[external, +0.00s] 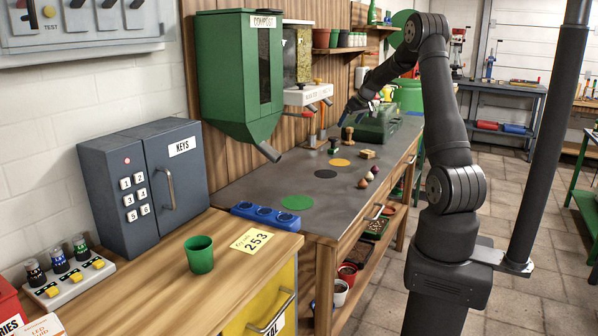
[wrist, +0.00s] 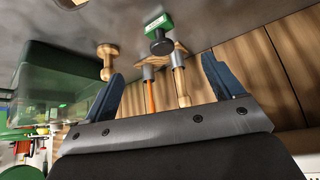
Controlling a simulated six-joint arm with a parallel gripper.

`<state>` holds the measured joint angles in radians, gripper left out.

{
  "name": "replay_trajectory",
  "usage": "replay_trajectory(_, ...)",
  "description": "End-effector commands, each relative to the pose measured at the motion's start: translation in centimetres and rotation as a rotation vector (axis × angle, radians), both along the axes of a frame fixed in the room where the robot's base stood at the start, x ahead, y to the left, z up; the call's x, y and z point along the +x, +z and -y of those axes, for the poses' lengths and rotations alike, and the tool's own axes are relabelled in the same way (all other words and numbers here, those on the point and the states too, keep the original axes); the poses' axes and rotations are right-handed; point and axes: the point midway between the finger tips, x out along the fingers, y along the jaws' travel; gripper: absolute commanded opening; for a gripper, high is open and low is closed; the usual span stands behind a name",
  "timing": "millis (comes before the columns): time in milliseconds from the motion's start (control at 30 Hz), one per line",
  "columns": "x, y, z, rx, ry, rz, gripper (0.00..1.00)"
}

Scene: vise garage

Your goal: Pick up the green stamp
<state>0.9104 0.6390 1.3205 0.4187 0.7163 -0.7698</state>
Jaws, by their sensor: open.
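The green stamp (wrist: 158,23) shows at the top middle of the wrist view, with a green block, a pale label and a dark knob handle. It stands on the grey bench top, beyond my gripper's fingertips and apart from them. In the external view a small dark-handled piece (external: 333,146) at the back of the bench appears to be this stamp. My gripper (wrist: 161,67) is open and empty, its two blue fingers wide apart. In the external view my gripper (external: 349,112) hangs above the back of the bench.
A wooden-handled stamp (wrist: 107,60) stands near the green stamp. A wall rack (wrist: 168,55) holds handled tools close by. A clear green box (external: 372,128) is at the back right.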

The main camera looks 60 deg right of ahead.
Motion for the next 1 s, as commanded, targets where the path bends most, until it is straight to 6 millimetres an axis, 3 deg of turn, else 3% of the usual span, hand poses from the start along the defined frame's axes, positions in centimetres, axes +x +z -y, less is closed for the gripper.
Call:
replay_trajectory(400,4.2,-7.0,1.6,0.003,0.002,-0.003,0.85)
replay_trajectory(1000,7.5,-11.8,3.4,0.002,0.002,-0.001,0.85)
